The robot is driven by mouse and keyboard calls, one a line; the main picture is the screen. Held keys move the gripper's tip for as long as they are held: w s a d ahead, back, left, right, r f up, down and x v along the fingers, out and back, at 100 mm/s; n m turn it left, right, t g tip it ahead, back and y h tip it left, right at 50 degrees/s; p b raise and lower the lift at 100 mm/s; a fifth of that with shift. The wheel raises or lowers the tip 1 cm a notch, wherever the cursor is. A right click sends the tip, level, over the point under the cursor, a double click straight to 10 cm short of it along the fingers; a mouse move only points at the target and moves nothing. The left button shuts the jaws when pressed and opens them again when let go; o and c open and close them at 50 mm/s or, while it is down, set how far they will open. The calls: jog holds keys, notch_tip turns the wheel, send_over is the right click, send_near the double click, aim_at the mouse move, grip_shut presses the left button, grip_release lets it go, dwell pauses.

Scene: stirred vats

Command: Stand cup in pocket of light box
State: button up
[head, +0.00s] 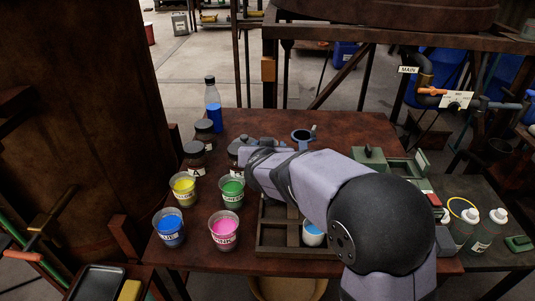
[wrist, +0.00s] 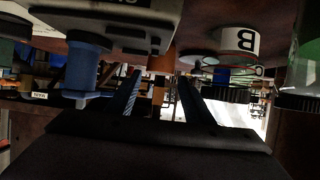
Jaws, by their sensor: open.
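My gripper (wrist: 160,92) is open; its two dark fingers reach up the wrist view with no cup between them. In the head view the end of my arm is low over the table, near the dark-lidded jars, and the fingertips are hard to make out. A divided box (head: 263,236) with pockets lies at the table's front middle, partly hidden by my arm. A cup with light blue contents (head: 313,239) shows in or at one of its pockets. Other clear cups hold yellow (head: 184,190), green (head: 231,193), blue (head: 169,228) and pink (head: 224,232). I cannot tell which cup is meant.
A blue bottle (head: 213,115) and dark-lidded jars (head: 194,158) stand behind the cups. A jar marked B (wrist: 238,42) is close on the wrist view's right. A grey-blue mug (head: 303,136) stands behind my arm. White-capped bottles (head: 482,235) stand right. Bare table (head: 360,125) shows at the back.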

jog(key=v, duration=0.8)
jog(key=shift+s+r+b, duration=0.15)
jog(key=shift+s+b, duration=0.15)
jog(key=shift+w+d+r+p, duration=0.15)
jog(key=shift+w+r+p, duration=0.15)
jog(key=shift+p, duration=0.1)
jog(key=w+d+r+n+g+p, duration=0.1)
jog(key=w+r+n+g+p, duration=0.2)
jog(key=w+g+p, duration=1.1)
jog(key=shift+s+a+f+n+t+y+p, duration=0.15)
jog(key=shift+s+f+n+t+y+p, duration=0.4)
jog(key=shift+f+p, duration=1.1)
jog(key=shift+s+a+f+t+h+p, duration=0.1)
jog(key=shift+s+a+f+t+p, duration=0.15)
jog(key=shift+f+t+p, duration=1.05)
jog(key=shift+s+a+f+n+t+y+p, duration=0.1)
jog(key=shift+s+f+n+t+y+p, duration=0.25)
jog(key=shift+f+p, duration=1.7)
jog(key=shift+s+r, duration=0.1)
jog(key=shift+r, duration=0.25)
